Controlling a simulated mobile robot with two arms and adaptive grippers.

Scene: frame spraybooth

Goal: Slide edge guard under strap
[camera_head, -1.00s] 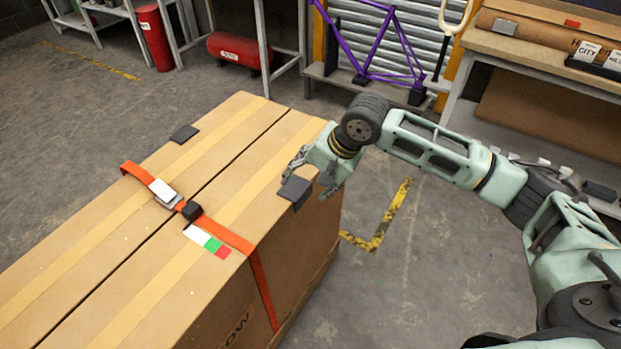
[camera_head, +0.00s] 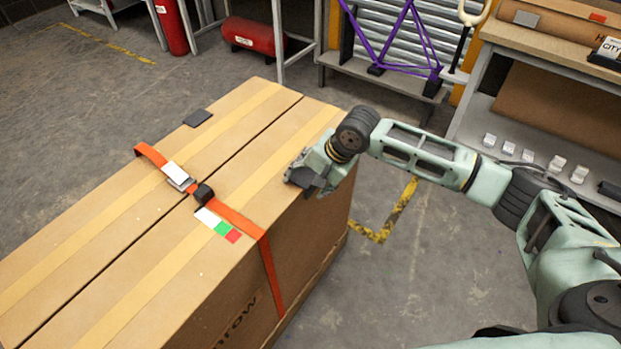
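A large cardboard box (camera_head: 120,262) has an orange strap (camera_head: 237,219) across its top and down its near side. A buckle (camera_head: 177,176) and a small black block (camera_head: 203,194) sit on the strap. One dark grey edge guard (camera_head: 198,118) lies at the box's far edge, apart from the strap. Another dark guard (camera_head: 300,177) is at the near top edge, right of the strap and apart from it. My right gripper (camera_head: 306,172) is at this guard and partly covers it. Whether its fingers are closed on the guard is unclear. My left gripper is not in view.
A white, green and red label (camera_head: 218,226) lies on the box beside the strap. A workbench (camera_head: 540,50) stands at the right, a purple frame (camera_head: 400,40) and red cylinders at the back.

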